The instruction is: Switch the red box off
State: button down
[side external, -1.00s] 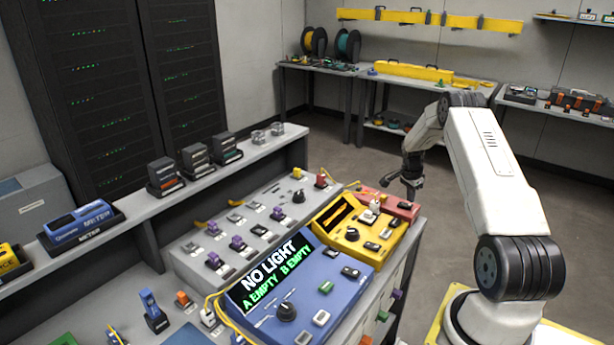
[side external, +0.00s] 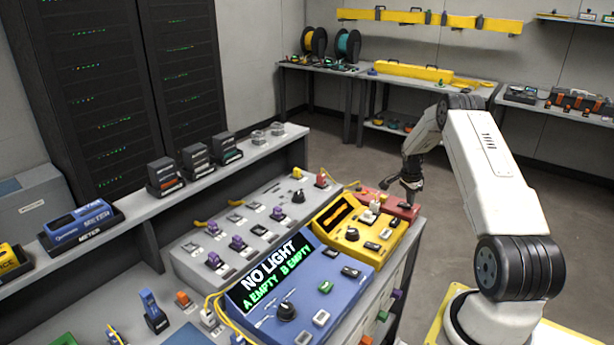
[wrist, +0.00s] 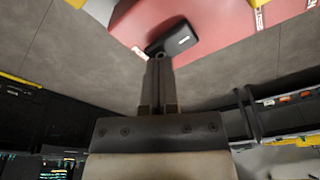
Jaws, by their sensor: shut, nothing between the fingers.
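The red box (side external: 378,197) sits at the far right end of the bench, behind the yellow box. In the wrist view the red box (wrist: 222,22) fills the top, with a black rocker switch (wrist: 174,38) that bears a small white mark. My gripper (wrist: 159,58) is shut and empty, its fingertips at the near edge of the black switch, seemingly touching it. In the side view my gripper (side external: 409,203) points down onto the red box and hides its switch. I cannot tell which way the switch is tipped.
The yellow box (side external: 356,228) stands right beside the red box. The blue box (side external: 300,290) with a lit "NO LIGHT" display is nearer the camera. A grey panel (side external: 240,230) with several connectors lies to the left.

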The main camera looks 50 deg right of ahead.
aim_at(408, 206)
jog(key=shift+f, duration=0.4)
jog(key=shift+r, duration=3.55)
jog(key=shift+a, duration=0.1)
